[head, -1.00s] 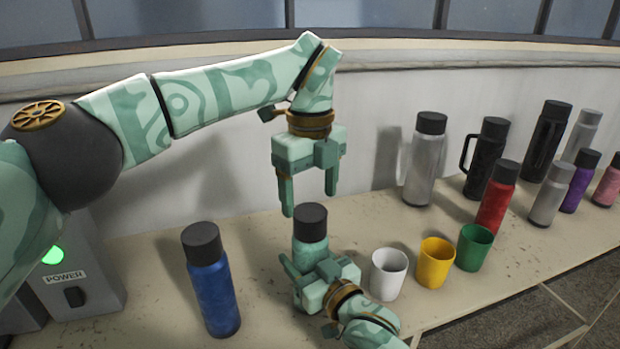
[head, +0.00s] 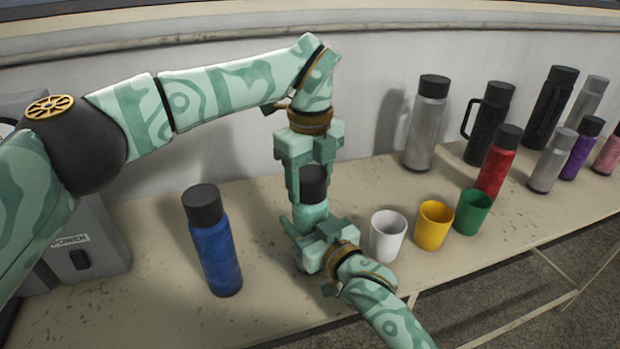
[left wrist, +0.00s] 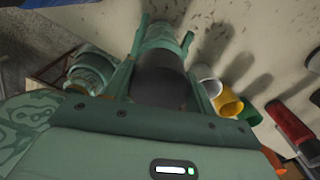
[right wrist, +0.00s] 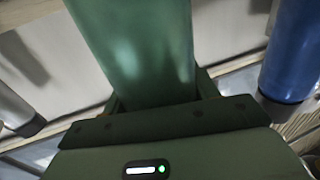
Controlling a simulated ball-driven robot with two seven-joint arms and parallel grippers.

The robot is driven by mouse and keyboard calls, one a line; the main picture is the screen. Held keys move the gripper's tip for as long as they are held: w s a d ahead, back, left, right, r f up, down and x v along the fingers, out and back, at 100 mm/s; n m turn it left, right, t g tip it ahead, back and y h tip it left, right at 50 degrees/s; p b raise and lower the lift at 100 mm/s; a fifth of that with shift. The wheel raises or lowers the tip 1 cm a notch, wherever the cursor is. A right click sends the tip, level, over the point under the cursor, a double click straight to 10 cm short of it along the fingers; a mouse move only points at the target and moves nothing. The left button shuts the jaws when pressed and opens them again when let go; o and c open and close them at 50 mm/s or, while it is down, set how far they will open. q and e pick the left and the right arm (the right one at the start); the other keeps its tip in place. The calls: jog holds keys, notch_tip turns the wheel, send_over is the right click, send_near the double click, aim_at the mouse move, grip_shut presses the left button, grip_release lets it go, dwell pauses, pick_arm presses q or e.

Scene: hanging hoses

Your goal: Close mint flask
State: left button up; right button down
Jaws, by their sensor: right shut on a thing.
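The mint flask (head: 311,214) stands upright on the counter with its black cap (head: 313,184) on top; I cannot tell how tightly the cap sits. My right gripper (head: 308,232) is shut on the flask's body from the front right. The green body (right wrist: 135,50) fills the middle of the right wrist view. My left gripper (head: 309,192) points down from above, with its open fingers on either side of the cap. In the left wrist view the dark cap (left wrist: 160,75) lies between these fingers, and I cannot tell whether they touch it.
A blue flask (head: 214,250) stands to the left. White (head: 388,237), yellow (head: 433,226) and green (head: 472,213) cups stand close on the right. A red flask (head: 496,165), a silver flask (head: 426,125) and several others stand farther right.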

pick_arm(q)
jog(key=m, duration=1.5)
jog(key=o, duration=1.2)
jog(key=shift+c, duration=0.2)
pick_arm(e)
jog(key=shift+f, duration=0.1)
pick_arm(q)
notch_tip(320, 180, up, 12)
pick_arm(e)
jog(key=shift+c, duration=1.6)
grip_release()
